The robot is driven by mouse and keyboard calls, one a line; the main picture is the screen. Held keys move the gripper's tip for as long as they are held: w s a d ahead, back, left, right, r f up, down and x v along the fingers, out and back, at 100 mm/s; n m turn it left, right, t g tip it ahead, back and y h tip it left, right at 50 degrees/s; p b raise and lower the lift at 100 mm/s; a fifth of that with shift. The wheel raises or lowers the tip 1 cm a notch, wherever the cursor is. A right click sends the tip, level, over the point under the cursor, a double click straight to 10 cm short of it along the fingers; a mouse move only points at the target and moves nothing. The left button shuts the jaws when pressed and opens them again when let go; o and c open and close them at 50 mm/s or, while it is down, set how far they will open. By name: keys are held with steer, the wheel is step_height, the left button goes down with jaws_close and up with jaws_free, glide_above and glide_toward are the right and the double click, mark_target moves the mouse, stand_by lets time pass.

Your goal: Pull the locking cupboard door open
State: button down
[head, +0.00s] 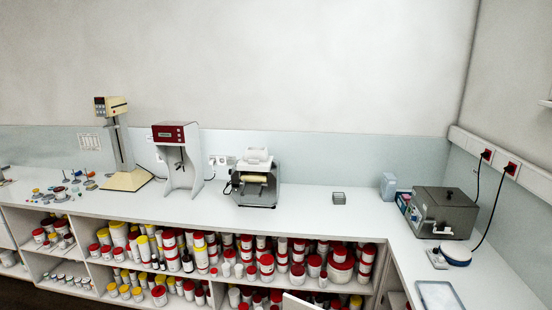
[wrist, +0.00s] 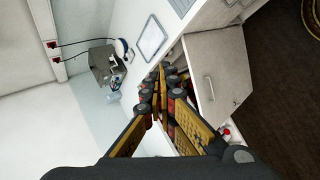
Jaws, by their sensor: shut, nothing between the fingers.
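A pale cupboard door (wrist: 222,62) with a bar handle (wrist: 210,88) shows right of centre in the wrist view, below the worktop. My gripper (wrist: 167,78) is in the middle of the wrist view, its yellow-and-black fingers shut with nothing between them. In the picture the fingertips lie left of the handle, apart from it, over the area beside the door's edge. The fingers hide part of that area, and I cannot tell how far the door stands from its frame. My gripper is not in the head view.
Open shelves full of red- and yellow-lidded jars (head: 267,263) run under the white worktop (head: 300,207). A grey device (head: 446,212) and a tray (head: 438,296) stand on the right-hand worktop. A pale panel (head: 300,302) shows at the bottom edge. Dark floor (wrist: 275,85) is clear in the wrist view.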

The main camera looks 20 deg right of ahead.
steer(key=a+f+m+y+b, duration=0.2)
steer(key=a+f+y+b, duration=0.2)
steer(key=a, duration=0.5)
steer(key=w+a+f+m+t+y+b, duration=0.1)
steer(key=a+f+m+y+b, duration=0.1)
steer(key=a+f+y+b, duration=0.3)
steer(key=a+f, duration=0.1)
steer(key=a, duration=0.3)
steer(key=shift+w+a+f+m+t, duration=0.2)
steer(key=shift+a+m+t, duration=0.1)
steer(key=shift+a+m, duration=0.1)
